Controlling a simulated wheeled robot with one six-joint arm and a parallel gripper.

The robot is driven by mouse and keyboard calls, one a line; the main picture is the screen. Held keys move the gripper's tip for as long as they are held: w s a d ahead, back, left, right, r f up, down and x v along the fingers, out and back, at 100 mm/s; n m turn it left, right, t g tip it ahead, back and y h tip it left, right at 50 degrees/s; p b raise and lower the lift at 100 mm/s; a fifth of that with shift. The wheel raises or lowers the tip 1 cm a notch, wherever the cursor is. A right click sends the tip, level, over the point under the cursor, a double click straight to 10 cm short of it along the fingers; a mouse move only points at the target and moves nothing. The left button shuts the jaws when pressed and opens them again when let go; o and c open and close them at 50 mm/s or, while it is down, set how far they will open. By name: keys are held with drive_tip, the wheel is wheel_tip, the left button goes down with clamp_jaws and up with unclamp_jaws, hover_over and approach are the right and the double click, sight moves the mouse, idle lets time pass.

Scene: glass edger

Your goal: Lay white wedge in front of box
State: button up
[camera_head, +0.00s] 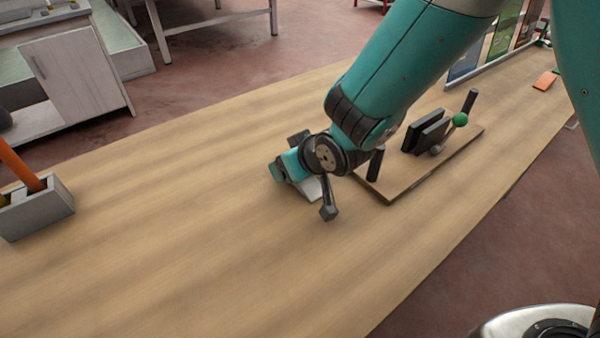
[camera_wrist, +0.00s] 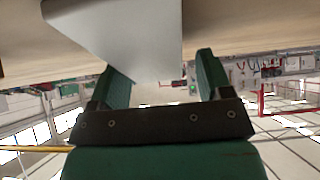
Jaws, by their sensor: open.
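The white wedge (camera_head: 310,188) lies on the wooden bench, mostly hidden behind my wrist in the head view. In the wrist view the wedge (camera_wrist: 125,35) is large and pale, narrowing toward the space between my fingers. My gripper (camera_wrist: 160,66) is open, with one green finger on each side of the wedge's narrow end. I cannot tell whether either finger touches it. In the head view my gripper (camera_head: 284,170) is low over the bench at the wedge. A grey box (camera_head: 38,213) stands at the bench's left end, with an orange handle sticking out of it.
A wooden board (camera_head: 400,187) with black upright blocks (camera_head: 426,132) and a green-knobbed lever (camera_head: 459,120) lies just right of my gripper. An orange piece (camera_head: 545,81) lies at the far right. The bench (camera_head: 190,220) is clear between the grey box and my gripper.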

drive_tip(key=c, duration=1.1)
